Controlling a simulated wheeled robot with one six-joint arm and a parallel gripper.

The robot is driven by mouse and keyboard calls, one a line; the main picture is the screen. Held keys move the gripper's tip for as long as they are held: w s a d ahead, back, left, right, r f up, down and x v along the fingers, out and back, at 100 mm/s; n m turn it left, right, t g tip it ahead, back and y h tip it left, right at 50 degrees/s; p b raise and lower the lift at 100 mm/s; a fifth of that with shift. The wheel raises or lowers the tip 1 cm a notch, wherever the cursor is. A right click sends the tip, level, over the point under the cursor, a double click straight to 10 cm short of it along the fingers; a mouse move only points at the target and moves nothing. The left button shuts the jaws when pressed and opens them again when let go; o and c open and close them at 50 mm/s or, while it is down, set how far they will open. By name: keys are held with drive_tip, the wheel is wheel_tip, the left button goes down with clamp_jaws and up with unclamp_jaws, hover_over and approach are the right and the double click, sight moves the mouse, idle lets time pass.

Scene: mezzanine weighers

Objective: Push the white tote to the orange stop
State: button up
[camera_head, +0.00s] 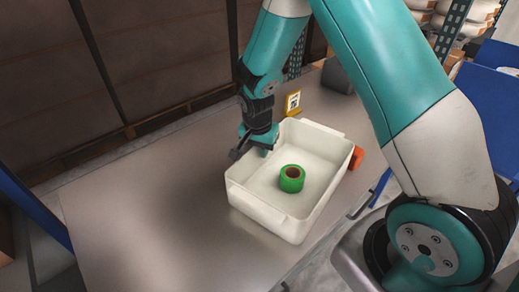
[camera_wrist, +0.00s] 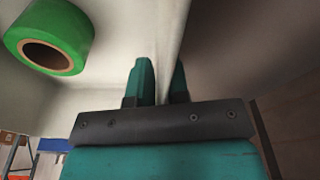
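The white tote (camera_head: 262,213) stands upright on the grey table, with a green tape roll (camera_head: 291,178) inside it. The roll also shows in the wrist view (camera_wrist: 52,38). An orange block, the stop (camera_head: 357,158), shows just past the tote's right side, partly hidden by it; I cannot tell whether they touch. My gripper (camera_head: 256,149) is at the tote's far left wall, pointing down. In the wrist view my gripper's fingers (camera_wrist: 160,82) are close together, one on each side of the thin tote wall (camera_wrist: 174,35), shut on it.
A yellow-framed sign (camera_head: 293,102) stands behind the tote. A dark grey box (camera_head: 336,76) is farther back on the table (camera_head: 150,215). The table is bare to the left of the tote.

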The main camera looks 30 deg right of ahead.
drive_tip(key=o, duration=0.4)
drive_tip(key=shift+d, duration=0.1)
drive_tip(key=shift+c, duration=0.2)
drive_tip(key=shift+o, duration=0.5)
drive_tip(key=shift+a, duration=0.2)
wheel_tip(320, 180, up, 17)
drive_tip(key=s+a, duration=0.1)
drive_tip(key=a, duration=0.1)
drive_tip(key=shift+s, duration=0.25)
drive_tip(key=shift+r, duration=0.1)
drive_tip(key=s+a+r+n+y, duration=0.2)
drive_tip(key=s+a+n, duration=0.2)
drive_tip(key=s+n, duration=0.2)
drive_tip(key=s+a+r+n+y, duration=0.1)
drive_tip(key=s+a+n, duration=0.3)
drive_tip(key=s, duration=0.5)
drive_tip(key=s+a+r+n+g+y, duration=0.1)
drive_tip(key=s+a+r+n+y, duration=0.1)
drive_tip(key=s+n, duration=0.5)
drive_tip(key=shift+s+a+r+n+y, duration=0.3)
drive_tip(key=shift+s+a+r+n, duration=0.1)
drive_tip(key=shift+s+a+r, duration=0.55)
